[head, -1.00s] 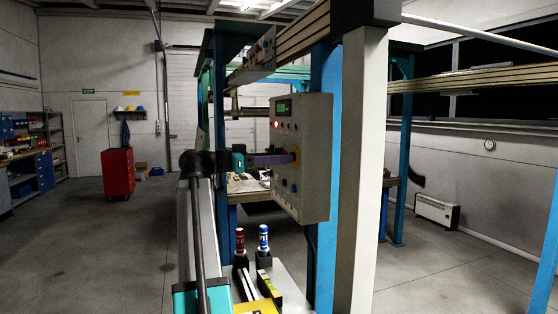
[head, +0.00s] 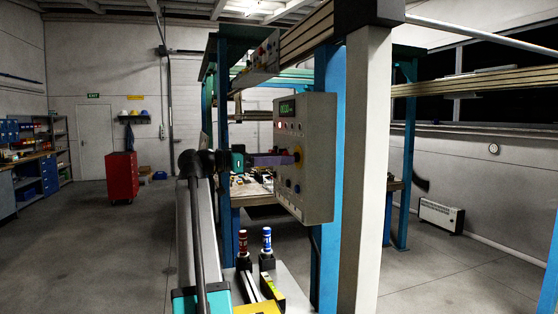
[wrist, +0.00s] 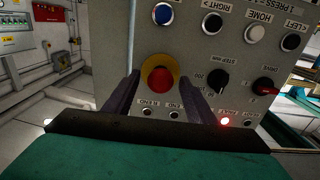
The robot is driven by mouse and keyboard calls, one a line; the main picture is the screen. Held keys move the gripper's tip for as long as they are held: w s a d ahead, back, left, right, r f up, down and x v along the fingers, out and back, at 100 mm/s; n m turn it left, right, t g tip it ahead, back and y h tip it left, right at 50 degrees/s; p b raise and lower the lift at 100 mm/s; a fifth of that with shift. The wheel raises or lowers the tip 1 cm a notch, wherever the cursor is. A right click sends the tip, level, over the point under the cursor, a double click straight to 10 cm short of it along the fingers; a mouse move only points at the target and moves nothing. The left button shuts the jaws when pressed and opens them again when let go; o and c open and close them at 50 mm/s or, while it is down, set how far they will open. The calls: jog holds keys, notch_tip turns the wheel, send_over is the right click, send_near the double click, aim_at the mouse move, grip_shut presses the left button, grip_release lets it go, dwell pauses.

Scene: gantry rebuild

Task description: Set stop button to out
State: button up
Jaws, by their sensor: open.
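The stop button (wrist: 158,81) is a red mushroom knob on a yellow ring, set in the grey control panel (wrist: 120,50). In the wrist view the two dark fingers of my gripper (wrist: 159,92) stand open, one on each side of the button. I cannot tell whether either finger touches it. The red knob is hidden there by the fingers.
Beside the stop button are a blue button (wrist: 162,14), a black rotary knob (wrist: 217,78) and a lit red lamp (wrist: 225,121). The panel hangs by a blue post (head: 328,200). Below stand a red bottle (head: 243,243) and a blue bottle (head: 267,240).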

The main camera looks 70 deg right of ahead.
jog(key=b+v, duration=0.3)
jog(key=v, duration=1.1)
jog(key=shift+s, duration=0.15)
dwell(0.4)
